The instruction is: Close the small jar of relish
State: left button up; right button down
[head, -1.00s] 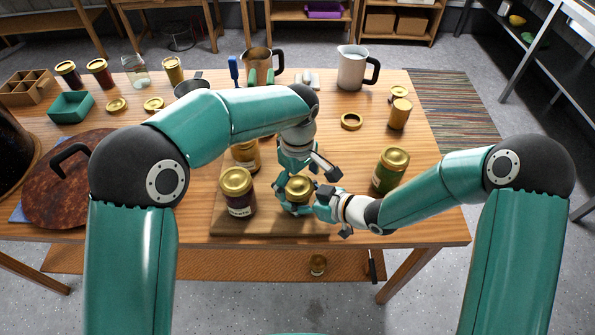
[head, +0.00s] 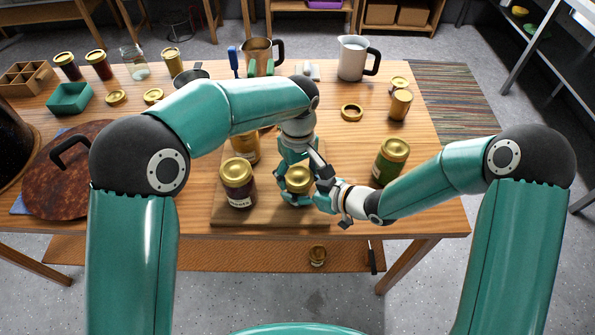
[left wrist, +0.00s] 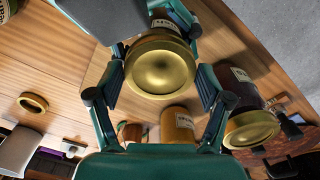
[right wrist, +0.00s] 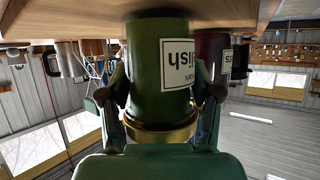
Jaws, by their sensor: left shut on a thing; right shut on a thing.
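The small green relish jar (right wrist: 160,70) stands upright on the wooden board, with its label partly in view in the right wrist view. Its gold lid (head: 298,178) sits at the jar's mouth; how tight it is I cannot tell. My left gripper (head: 297,163) comes down from above and is shut on the lid, which shows between its fingers in the left wrist view (left wrist: 160,72). My right gripper (head: 316,192) reaches in from the right and is shut on the jar's body; its fingers flank the jar in the right wrist view (right wrist: 160,92).
A dark jar (head: 238,188) stands close on the left of the board (head: 262,216), and an amber jar (head: 246,150) just behind. A larger green jar (head: 388,165) is to the right. A loose gold ring (head: 352,112) lies farther back. The front right of the table is clear.

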pick_arm(q)
jog(key=m, duration=0.7)
jog(key=o, duration=1.2)
jog(key=shift+r, duration=2.25)
